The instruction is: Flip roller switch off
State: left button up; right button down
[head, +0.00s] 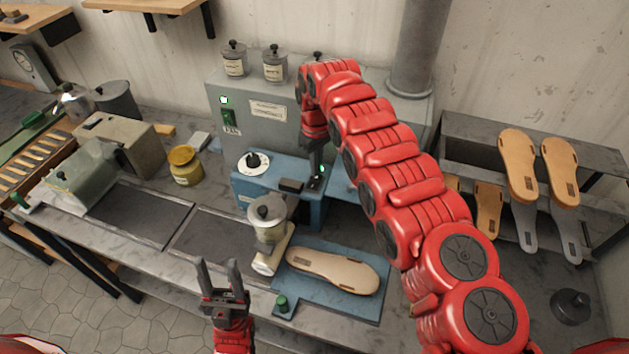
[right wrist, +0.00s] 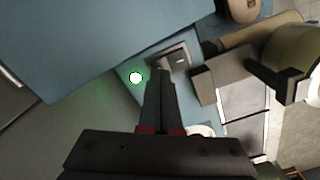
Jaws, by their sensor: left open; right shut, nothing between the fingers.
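The blue machine (head: 245,185) stands on the bench with a white dial on top. Its dark switch (head: 315,184) sits on the upper right part, beside a lit green lamp (head: 321,169). In the right wrist view the switch (right wrist: 177,59) is a dark rocker in a small plate, with the lamp (right wrist: 135,77) glowing to its left. My right gripper (head: 316,172) is shut and empty, pointing down with its tips (right wrist: 160,76) close to the switch; I cannot tell if they touch. My left gripper (head: 220,277) is open and empty in front of the bench.
A glue pot (head: 268,222) and a sandal sole (head: 333,270) on a blue mat stand in front of the machine. A grey box (head: 285,130) with a lit lamp and FAN switch is behind. A yellow jar (head: 185,166) is left; a sandal rack (head: 470,130) is right.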

jog(key=shift+f+b, duration=0.35)
jog(key=shift+f, duration=0.3)
jog(key=shift+r, duration=2.35)
jog(key=shift+r+p, duration=0.75)
jog(key=shift+r, duration=0.5)
